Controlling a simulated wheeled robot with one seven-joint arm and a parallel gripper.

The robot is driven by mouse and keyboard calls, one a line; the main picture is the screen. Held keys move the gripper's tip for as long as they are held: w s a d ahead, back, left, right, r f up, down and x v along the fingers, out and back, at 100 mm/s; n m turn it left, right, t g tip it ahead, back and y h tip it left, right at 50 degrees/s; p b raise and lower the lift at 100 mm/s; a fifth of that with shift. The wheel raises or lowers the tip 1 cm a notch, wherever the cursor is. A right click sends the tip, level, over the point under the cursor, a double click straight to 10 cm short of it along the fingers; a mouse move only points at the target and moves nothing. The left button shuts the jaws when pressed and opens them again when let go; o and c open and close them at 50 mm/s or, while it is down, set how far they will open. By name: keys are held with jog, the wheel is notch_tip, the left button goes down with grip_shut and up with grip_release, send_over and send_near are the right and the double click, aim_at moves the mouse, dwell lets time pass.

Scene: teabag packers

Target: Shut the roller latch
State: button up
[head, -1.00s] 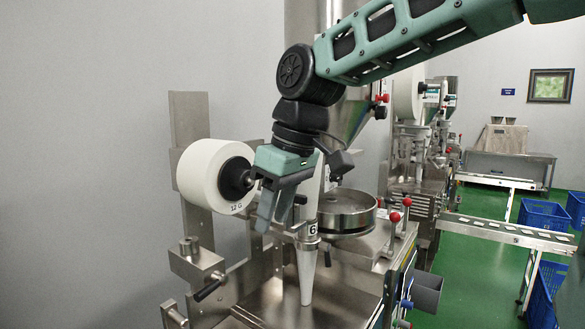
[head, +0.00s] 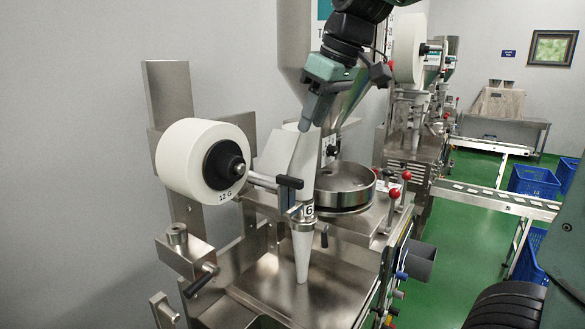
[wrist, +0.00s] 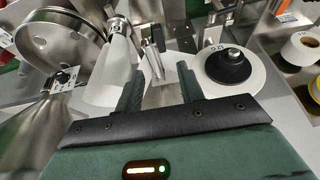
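Two black-handled parts sit on the nearest machine, and I cannot tell for sure which is the roller latch. One is an upright black handle (head: 289,190) on a steel bar, between the white reel (head: 186,160) and the forming tube (head: 301,255) marked 6. The other is a black lever (head: 200,280) on a steel block at lower left. My gripper (head: 309,122) is above the first handle, by the upper tube, pointing down. In the wrist view its fingers (wrist: 160,85) are apart and empty. The bar and handle (wrist: 151,50) show beyond them, with the reel (wrist: 232,70) to the right.
A round steel pan (head: 345,187) and red-knobbed levers (head: 394,193) stand right of the tube. A tall steel plate (head: 170,95) rises behind the reel. More machines, a conveyor (head: 490,199) and blue crates (head: 535,181) stand farther right on the green floor.

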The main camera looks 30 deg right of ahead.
aim_at(290, 178)
jog(key=p+x, duration=0.3)
jog(key=x, duration=1)
jog(key=shift+f, duration=0.15)
grip_shut()
